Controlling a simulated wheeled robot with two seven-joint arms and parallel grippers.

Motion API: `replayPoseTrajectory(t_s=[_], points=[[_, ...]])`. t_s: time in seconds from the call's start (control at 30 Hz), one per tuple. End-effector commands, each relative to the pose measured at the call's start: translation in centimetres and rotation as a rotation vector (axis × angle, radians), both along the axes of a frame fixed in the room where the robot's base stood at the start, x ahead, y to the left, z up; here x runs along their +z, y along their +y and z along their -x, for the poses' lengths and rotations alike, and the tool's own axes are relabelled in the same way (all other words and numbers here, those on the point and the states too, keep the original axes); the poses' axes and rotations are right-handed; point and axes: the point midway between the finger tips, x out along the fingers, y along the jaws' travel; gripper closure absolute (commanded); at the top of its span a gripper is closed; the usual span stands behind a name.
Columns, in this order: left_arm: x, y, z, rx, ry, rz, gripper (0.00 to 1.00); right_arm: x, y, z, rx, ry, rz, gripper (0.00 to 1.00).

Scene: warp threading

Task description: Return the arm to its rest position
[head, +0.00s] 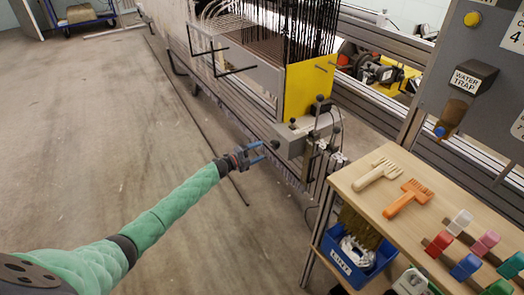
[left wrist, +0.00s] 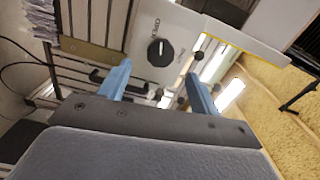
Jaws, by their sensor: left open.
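My left gripper (head: 256,152) is at the end of my green-sleeved left arm, which reaches in from the lower left of the head view. It is open and empty, close to the grey block at the corner of the warp machine (head: 292,140); I cannot tell whether they touch. In the left wrist view my left gripper (left wrist: 160,80) shows two blue fingers spread apart with nothing between them. A grey panel with a black knob (left wrist: 160,52) lies beyond the fingers. My right gripper is not in view.
A wooden table (head: 352,178) at the right holds a cream comb (head: 376,173), an orange comb (head: 408,197) and several coloured-ended tools. A blue bin (head: 352,268) sits below it. A water trap (head: 452,115) hangs on a grey panel. The floor at left is clear.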

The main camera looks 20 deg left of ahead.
Motion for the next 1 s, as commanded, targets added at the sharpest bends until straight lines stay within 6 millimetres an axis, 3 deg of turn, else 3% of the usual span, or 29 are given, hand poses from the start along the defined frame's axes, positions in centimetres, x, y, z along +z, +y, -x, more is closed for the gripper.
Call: replayPoseTrajectory(t_s=[0.47, 0.67, 0.87, 1.0], points=[[0.1, 0.0, 0.0, 0.000, 0.003, 0.005, 0.37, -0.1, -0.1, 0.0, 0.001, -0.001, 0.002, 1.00], [-0.5, 2.1, -1.4, 0.131, 0.068, 0.047, 0.37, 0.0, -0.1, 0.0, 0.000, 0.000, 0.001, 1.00], [2.1, 3.6, -3.2, 0.329, 0.149, 0.199, 0.37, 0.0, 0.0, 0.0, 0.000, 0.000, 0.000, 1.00], [4.5, 3.2, -3.9, 0.420, 0.197, 0.314, 0.37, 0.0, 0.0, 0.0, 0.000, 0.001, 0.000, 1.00]])
